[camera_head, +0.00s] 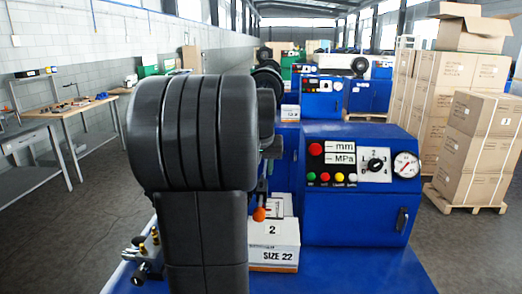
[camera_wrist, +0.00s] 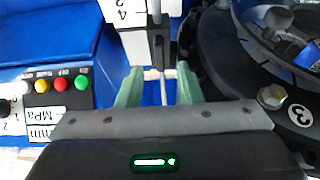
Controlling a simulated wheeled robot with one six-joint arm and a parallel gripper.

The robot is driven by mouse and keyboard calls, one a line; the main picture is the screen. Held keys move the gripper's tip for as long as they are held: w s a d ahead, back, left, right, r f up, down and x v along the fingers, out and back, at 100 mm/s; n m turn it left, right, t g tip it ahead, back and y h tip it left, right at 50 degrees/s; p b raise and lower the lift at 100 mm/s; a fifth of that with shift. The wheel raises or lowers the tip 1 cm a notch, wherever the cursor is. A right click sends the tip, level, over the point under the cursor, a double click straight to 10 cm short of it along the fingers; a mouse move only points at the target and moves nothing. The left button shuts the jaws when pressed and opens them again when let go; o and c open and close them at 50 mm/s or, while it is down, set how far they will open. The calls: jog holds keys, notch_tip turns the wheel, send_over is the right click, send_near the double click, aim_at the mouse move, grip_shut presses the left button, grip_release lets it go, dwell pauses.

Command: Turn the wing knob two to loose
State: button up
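My gripper (camera_wrist: 158,85) shows its two green fingers in the wrist view, spread apart with a clear gap between them. A thin pale stem with a short crossbar shows in and behind the gap; I cannot tell whether this is wing knob two or whether a finger touches it. No wing knob can be made out for certain in either view. The blue crimper (camera_head: 325,215) carries a panel with a dark rotary selector (camera_head: 375,163).
The black crimping head (camera_wrist: 225,65), with a hex bolt (camera_wrist: 272,97) and a "3" label, is close on the right in the wrist view. A white SIZE 22 box (camera_head: 273,245) and an orange ball handle (camera_head: 259,214) are beside my arm. Stacked cartons (camera_head: 475,140) stand right.

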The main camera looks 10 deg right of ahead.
aim_at(262, 177)
jog(key=v, duration=1)
jog(key=x, duration=1.4)
jog(key=shift+r+m, duration=0.15)
jog(key=shift+m, duration=0.35)
